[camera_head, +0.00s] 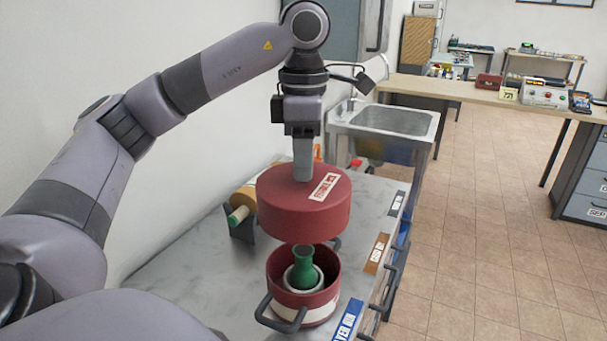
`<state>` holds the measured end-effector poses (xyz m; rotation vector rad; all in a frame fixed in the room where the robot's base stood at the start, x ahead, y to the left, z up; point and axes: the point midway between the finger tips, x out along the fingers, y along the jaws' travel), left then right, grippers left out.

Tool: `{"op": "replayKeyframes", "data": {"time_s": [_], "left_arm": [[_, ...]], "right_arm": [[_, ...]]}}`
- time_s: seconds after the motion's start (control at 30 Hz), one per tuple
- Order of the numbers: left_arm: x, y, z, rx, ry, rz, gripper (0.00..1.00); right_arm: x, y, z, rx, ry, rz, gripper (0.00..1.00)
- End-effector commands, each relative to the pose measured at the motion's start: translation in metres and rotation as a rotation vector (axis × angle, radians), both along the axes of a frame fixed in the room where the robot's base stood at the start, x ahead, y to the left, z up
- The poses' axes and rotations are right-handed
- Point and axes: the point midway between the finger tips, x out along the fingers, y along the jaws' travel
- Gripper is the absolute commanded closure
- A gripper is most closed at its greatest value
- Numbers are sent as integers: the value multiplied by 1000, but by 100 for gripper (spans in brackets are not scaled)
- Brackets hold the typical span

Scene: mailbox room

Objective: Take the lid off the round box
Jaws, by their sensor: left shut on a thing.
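The round red lid (290,213), with a white label on its top, is held by my left gripper (303,172). The gripper points down from above and is shut at the middle of the lid's top; the grip itself is hard to see. The lid hangs level, apart from and above the round red box (318,312). The box stands open on the grey cabinet top, with a dark handle at its side. Inside it sits a green bottle-shaped thing (305,268) in a white ring. The box's far rim is close under the lid. My right gripper is not in view.
The cabinet top (185,272) is bare left of the box. A tape or roll dispenser (243,212) stands behind the lid on the left. A metal sink (385,120) is beyond, and a wall runs along the left.

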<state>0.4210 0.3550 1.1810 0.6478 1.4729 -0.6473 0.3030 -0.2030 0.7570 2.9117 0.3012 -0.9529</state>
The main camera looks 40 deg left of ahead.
Motion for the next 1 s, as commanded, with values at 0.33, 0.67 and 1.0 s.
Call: {"op": "replayKeyframes", "data": {"time_s": [0.33, 0.67, 1.0], "left_arm": [[0, 0, 40, 0, -6, 1, 100], [0, 0, 61, -1, -2, -1, 100], [0, 0, 65, -1, -1, -1, 100]], "right_arm": [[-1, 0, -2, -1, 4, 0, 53], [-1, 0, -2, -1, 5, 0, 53], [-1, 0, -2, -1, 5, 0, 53]]}}
